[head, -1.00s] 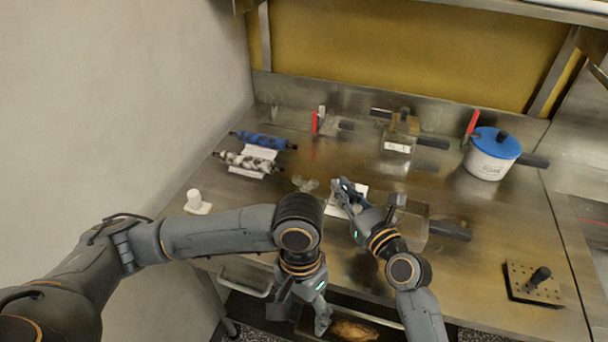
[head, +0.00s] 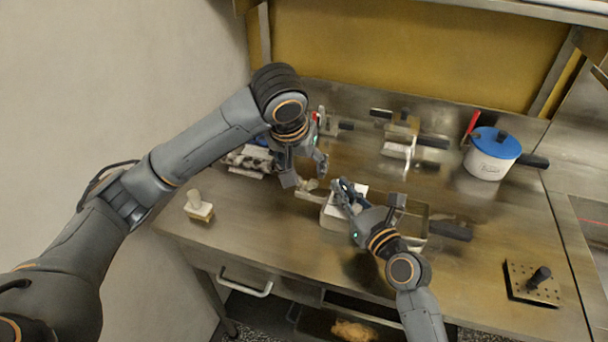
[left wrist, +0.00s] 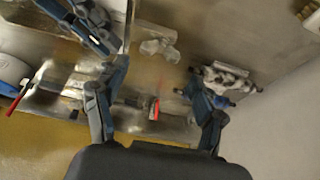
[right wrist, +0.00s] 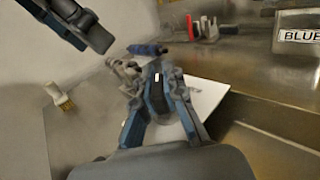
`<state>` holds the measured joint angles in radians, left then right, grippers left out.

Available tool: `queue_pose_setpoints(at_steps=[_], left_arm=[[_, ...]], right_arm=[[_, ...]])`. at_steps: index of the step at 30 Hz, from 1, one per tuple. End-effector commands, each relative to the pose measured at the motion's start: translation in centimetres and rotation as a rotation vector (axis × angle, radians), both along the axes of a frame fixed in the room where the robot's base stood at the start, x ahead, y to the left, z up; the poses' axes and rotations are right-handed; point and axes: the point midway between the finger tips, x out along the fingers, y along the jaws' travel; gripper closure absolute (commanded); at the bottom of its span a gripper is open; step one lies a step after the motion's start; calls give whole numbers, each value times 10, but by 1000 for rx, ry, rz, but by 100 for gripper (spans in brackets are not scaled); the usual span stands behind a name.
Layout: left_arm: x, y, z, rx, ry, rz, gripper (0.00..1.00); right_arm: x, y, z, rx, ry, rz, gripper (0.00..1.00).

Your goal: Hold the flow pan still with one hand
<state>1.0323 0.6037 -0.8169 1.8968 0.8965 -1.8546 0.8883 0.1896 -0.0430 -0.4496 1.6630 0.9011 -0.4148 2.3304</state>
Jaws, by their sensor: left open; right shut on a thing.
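The flow pan appears to be the shallow metal pan (head: 412,225) with a dark handle (head: 450,230) on its right. My left gripper (head: 306,174) is open above the table, left of the right gripper.
Pale lumpy pieces (left wrist: 160,48) lie near both grippers. A patterned roller (left wrist: 228,80) lies further left. A white pot with blue lid (head: 492,155) stands back right. A perforated plate with knob (head: 534,283) lies front right. A brush (head: 198,206) stands at left.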

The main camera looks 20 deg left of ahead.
Motion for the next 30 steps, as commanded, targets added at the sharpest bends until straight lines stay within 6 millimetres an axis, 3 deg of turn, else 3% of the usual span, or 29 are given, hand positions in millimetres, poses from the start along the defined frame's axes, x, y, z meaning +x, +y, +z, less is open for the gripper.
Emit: queue_pose_setpoints(at_steps=[3, 9, 21, 27, 30], left_arm=[[8, 0, -22, 1, 3, 0, 30], [18, 0, -44, 1, 2, 0, 30], [21, 0, -51, 0, 0, -1, 30], [21, 0, -51, 0, 0, -1, 71], [21, 0, -51, 1, 0, -2, 72]], right_arm=[[0, 0, -1, -1, 1, 0, 100], [0, 0, -1, -1, 1, 0, 100], [0, 0, -1, -1, 1, 0, 100], [0, 0, -1, -1, 1, 0, 100], [0, 0, -1, -1, 1, 0, 100]])
